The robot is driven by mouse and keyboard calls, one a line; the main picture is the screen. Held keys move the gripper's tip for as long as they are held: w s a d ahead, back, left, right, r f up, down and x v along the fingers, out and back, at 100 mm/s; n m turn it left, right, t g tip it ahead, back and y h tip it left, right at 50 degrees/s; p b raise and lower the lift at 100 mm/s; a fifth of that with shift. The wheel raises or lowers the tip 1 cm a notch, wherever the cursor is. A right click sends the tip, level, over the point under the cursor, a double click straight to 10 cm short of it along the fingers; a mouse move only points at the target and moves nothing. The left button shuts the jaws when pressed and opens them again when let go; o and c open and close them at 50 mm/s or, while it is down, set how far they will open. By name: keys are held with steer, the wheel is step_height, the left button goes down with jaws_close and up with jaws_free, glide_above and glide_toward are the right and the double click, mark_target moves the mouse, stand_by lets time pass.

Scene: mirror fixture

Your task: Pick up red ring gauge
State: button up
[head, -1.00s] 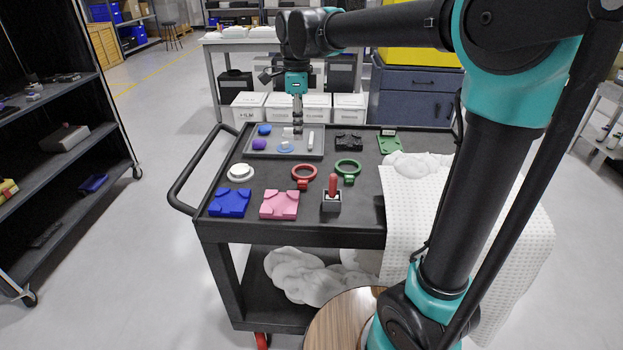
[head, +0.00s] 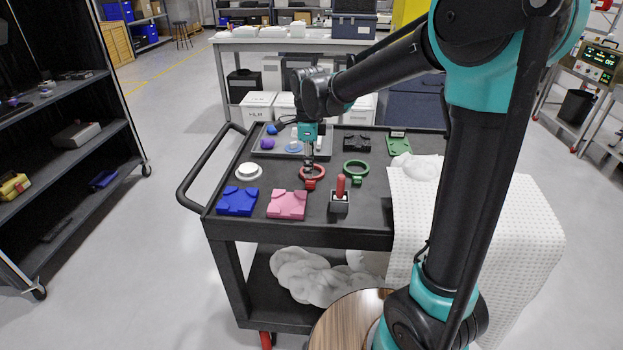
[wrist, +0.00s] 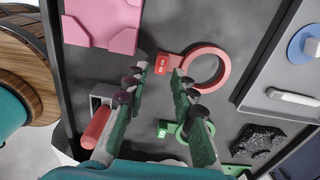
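The red ring gauge (head: 313,172) lies flat on the black cart top, a ring with a short labelled handle. In the wrist view the red ring gauge (wrist: 224,64) lies just beyond my fingertips, with its handle toward the gap between them. My gripper (head: 308,168) hangs pointing down above the red ring gauge in the head view and partly covers it. In the wrist view the two fingers of my gripper (wrist: 160,75) are apart with nothing between them.
A green ring gauge (head: 356,168) lies just right of the red one. A red-handled tool in a grey block (head: 340,197) stands in front. Pink (head: 287,205) and blue (head: 237,202) blocks lie front left. A grey tray (head: 266,152) with small parts lies behind.

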mark_target(309, 182)
steer(key=shift+w+a+f, duration=0.1)
steer(key=shift+w+f, duration=0.05)
steer(key=shift+f, duration=2.2)
steer(key=shift+c, duration=0.6)
jaws_close()
